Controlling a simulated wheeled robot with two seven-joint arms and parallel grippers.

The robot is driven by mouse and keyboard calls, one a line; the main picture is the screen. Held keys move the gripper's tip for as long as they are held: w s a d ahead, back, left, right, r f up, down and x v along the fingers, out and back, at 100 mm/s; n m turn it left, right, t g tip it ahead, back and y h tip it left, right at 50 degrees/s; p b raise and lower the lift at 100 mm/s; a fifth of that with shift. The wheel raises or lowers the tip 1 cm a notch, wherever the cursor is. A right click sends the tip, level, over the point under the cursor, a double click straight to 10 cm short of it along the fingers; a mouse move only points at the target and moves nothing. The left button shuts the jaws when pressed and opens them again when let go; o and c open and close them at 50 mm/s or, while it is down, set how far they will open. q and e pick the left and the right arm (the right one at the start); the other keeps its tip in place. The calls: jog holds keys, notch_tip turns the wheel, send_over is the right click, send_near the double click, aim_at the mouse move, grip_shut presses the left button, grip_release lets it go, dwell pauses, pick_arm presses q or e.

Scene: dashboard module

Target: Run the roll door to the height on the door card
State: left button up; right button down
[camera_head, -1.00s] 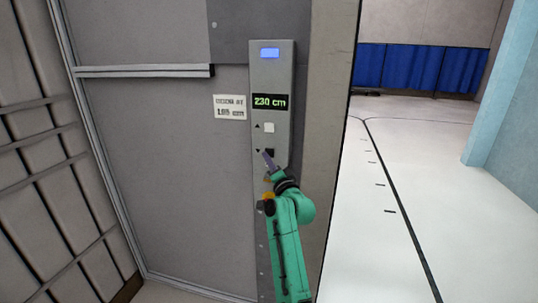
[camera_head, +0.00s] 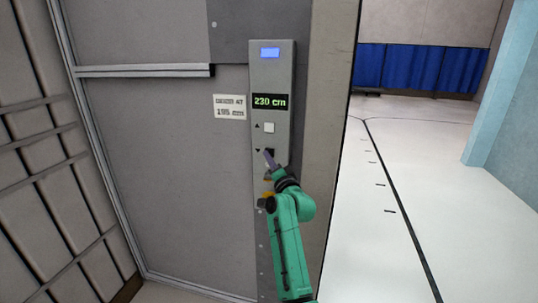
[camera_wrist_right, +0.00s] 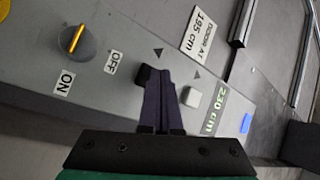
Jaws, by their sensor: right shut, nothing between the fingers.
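The control panel (camera_head: 285,75) is a grey vertical strip with a lit blue patch at its top. Its display (camera_head: 271,102) reads 230 cm in green. Below are a white up button (camera_head: 269,128) and a dark down button (camera_head: 270,152). The door card (camera_head: 230,106) left of the panel reads "DOOR AT 195 cm"; it also shows in the right wrist view (camera_wrist_right: 201,33). My right gripper (camera_head: 267,154) is shut and empty, its tips at the dark down button, partly covering it. I cannot tell whether they touch. My left gripper is not in view.
A grey wall (camera_head: 165,170) surrounds the card. Open pale floor (camera_head: 440,190) lies to the right, with a blue curtain (camera_head: 415,67) behind.

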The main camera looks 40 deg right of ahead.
jog(key=shift+w+d, duration=0.2)
jog(key=shift+d, duration=0.1)
dwell(0.5)
dwell(3.1)
jog(key=shift+s+a+p, duration=0.3)
jog(key=shift+s+a, duration=0.2)
jog(key=shift+a, duration=0.15)
jog(key=s+a+p, duration=0.1)
jog(key=a, duration=0.1)
jog(key=s+a+p, duration=0.1)
jog(key=a, duration=0.1)
jog(key=shift+s, duration=0.4)
jog(key=shift+f, duration=0.1)
